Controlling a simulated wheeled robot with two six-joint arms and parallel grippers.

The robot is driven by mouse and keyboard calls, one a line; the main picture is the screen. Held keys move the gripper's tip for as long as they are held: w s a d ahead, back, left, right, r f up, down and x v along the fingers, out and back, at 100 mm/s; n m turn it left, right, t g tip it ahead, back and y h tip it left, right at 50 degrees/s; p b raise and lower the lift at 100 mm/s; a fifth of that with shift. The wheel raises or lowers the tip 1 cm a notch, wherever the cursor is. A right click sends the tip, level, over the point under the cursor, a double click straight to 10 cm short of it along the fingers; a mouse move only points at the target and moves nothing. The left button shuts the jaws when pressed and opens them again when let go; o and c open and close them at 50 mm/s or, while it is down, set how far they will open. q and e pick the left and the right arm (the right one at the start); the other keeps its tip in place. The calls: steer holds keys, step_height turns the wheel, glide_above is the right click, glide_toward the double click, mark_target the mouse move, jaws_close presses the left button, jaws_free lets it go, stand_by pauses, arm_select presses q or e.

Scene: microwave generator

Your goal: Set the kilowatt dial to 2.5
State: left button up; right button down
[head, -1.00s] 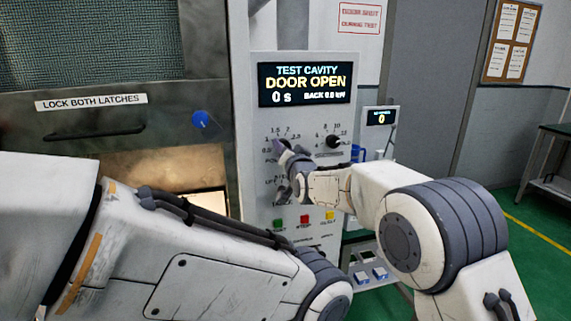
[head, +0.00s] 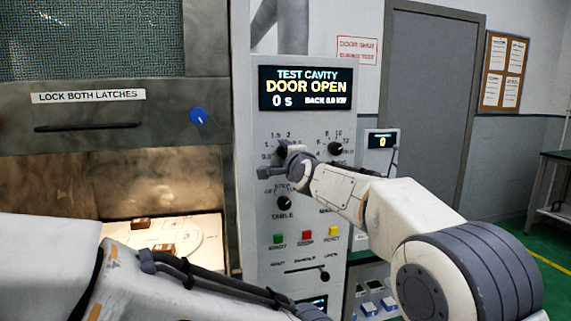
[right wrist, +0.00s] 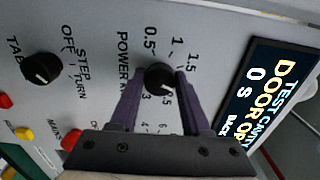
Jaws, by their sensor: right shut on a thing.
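I cannot read the pointer surely. My left arm crosses the lower left; its gripper is out of view.
The display (head: 305,88) reads DOOR OPEN, 0 s. The TABLE knob (head: 284,202) is just below my gripper, another knob (head: 335,148) to its right. Green (head: 278,239), red (head: 306,236) and yellow (head: 333,231) buttons are lower. The lit cavity is open at left.

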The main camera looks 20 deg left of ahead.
steer(key=m+b, duration=0.2)
steer(key=m, duration=0.6)
steer(key=shift+w+d+m, duration=0.1)
steer(key=shift+m, duration=0.3)
stand_by(0.4)
steer(key=shift+c, duration=1.8)
jaws_free()
